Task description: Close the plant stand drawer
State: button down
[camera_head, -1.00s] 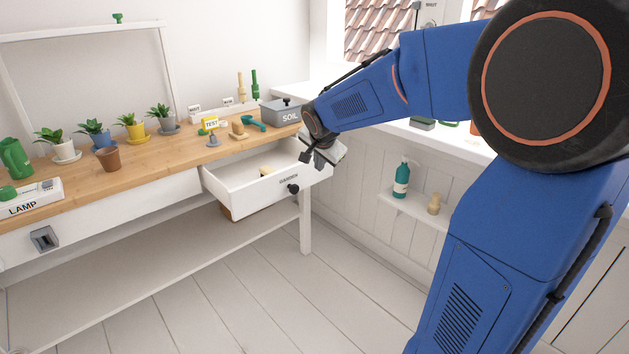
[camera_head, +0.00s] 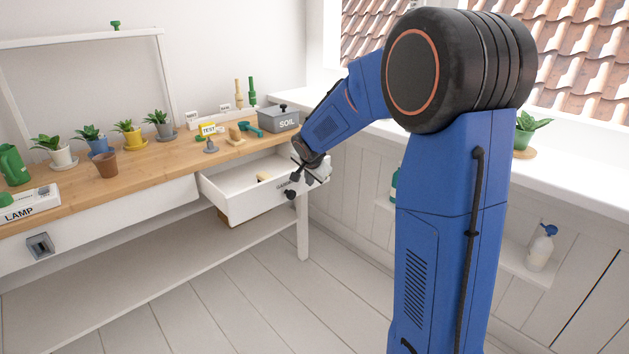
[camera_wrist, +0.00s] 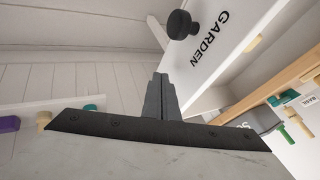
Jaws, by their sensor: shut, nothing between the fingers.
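The white drawer (camera_head: 240,203) labelled GARDEN is pulled out from under the wooden plant bench (camera_head: 140,180). Its inside shows, with a small light-coloured item (camera_head: 263,177) in it. Its black knob (camera_head: 290,194) is on the front panel and also shows at the top of the wrist view (camera_wrist: 182,24). My gripper (camera_head: 295,180) is at the drawer's front panel, near the knob and covering part of the label. In the wrist view its dark fingers (camera_wrist: 160,90) are together and empty, beside the front panel. I cannot tell whether they touch it.
Potted plants (camera_head: 130,132), a LAMP box (camera_head: 30,202), a TEST marker (camera_head: 208,130) and a grey SOIL box (camera_head: 279,119) stand on the bench top. A low shelf (camera_head: 150,270) runs beneath. The floor in front is clear.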

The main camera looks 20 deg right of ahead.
jog(key=shift+w+a, duration=0.2)
jog(key=shift+w, duration=0.55)
jog(key=shift+w, duration=0.1)
send_over(275, 174)
dwell(0.3)
dwell(0.4)
